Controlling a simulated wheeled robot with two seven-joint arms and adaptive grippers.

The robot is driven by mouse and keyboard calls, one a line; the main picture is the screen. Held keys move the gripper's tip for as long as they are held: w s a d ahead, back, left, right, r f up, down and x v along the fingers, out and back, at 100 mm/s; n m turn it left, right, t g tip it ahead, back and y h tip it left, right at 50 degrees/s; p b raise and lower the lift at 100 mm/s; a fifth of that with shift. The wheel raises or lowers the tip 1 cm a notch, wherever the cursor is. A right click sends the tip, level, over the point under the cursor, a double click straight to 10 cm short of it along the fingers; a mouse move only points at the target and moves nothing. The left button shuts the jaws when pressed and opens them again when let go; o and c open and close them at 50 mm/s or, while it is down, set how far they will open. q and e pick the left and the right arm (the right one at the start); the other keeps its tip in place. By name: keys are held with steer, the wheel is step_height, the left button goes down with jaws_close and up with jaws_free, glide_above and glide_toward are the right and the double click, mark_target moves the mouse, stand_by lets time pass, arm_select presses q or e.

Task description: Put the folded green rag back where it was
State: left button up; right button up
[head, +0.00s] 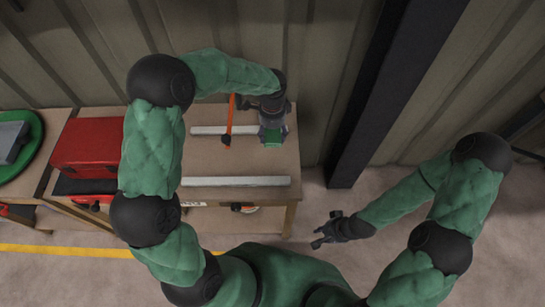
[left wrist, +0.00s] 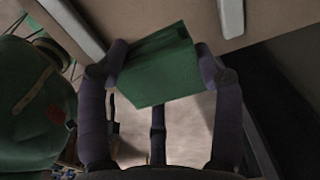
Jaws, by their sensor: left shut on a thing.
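The folded green rag (head: 272,138) is between the fingers of my left gripper (head: 272,128), above the right end of the wooden bench (head: 220,160). In the left wrist view the rag (left wrist: 155,65) shows as a flat green block, with a finger closed on each side of it. I cannot tell whether the rag touches the bench top. My left gripper and forearm hide part of the bench around it. My right gripper (head: 326,230) is open and empty, off the bench's right side, above the floor.
Two pale strips lie on the bench, one at the front (head: 235,181) and one farther back (head: 205,130). An orange bar tool (head: 229,118) crosses the back strip. A red toolbox (head: 88,146) stands left. A dark post (head: 375,100) rises to the right. The bench middle is mostly clear.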

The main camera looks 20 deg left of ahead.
mark_target(273, 153)
arm_select(q)
steer(key=shift+f, duration=0.7)
steer(key=shift+f+b, duration=2)
steer(key=shift+f, duration=2.35)
steer(key=shift+f, duration=0.2)
steer(key=o, duration=1.1)
steer(key=shift+r, duration=0.1)
step_height(273, 153, up, 12)
steer(key=p, duration=0.5)
steer(key=shift+d+r, duration=0.1)
